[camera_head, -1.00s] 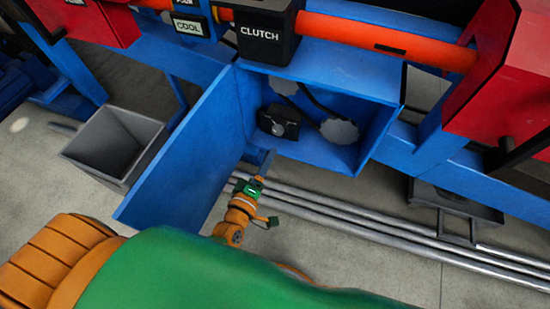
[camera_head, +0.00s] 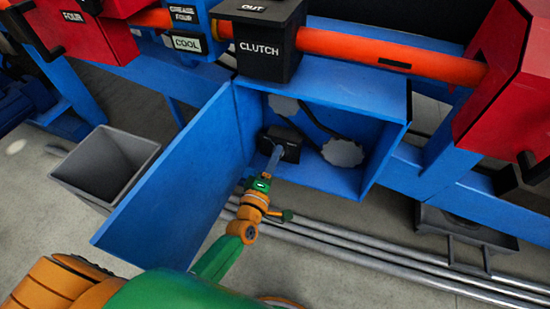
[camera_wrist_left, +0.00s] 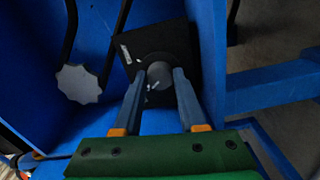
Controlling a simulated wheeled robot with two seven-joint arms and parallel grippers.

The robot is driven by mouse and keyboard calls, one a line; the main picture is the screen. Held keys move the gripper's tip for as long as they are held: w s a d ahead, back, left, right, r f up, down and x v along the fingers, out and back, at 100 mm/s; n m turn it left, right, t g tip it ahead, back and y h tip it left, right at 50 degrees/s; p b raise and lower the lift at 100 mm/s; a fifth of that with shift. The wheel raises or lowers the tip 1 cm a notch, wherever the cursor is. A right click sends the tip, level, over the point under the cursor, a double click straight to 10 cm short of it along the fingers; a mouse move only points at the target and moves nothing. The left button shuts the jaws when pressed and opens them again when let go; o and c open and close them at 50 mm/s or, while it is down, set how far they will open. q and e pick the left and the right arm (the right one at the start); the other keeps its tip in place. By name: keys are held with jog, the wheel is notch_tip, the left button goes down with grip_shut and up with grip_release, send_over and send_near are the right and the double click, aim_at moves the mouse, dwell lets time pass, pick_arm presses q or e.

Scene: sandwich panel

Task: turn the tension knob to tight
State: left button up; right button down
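The tension knob (camera_wrist_left: 160,73) is a grey round knob on a black block (camera_wrist_left: 178,36) in the left wrist view. In the head view the black block (camera_head: 291,154) sits inside an open blue box, with its knob hidden behind my gripper. My left gripper (camera_head: 275,152) reaches into the box to the front of the block. In the wrist view my left gripper (camera_wrist_left: 158,80) is open, with one finger on each side of the knob. A narrow gap shows by the left finger; contact on the right is unclear. My right gripper is not in view.
The box's blue door (camera_head: 180,190) hangs open on the left. Grey toothed wheels (camera_head: 342,153) and a black belt are inside the box. Above it are a black CLUTCH block (camera_head: 260,50) and an orange shaft (camera_head: 385,48). Metal rods (camera_head: 350,254) lie below.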

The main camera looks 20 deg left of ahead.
pick_arm(q)
grip_shut()
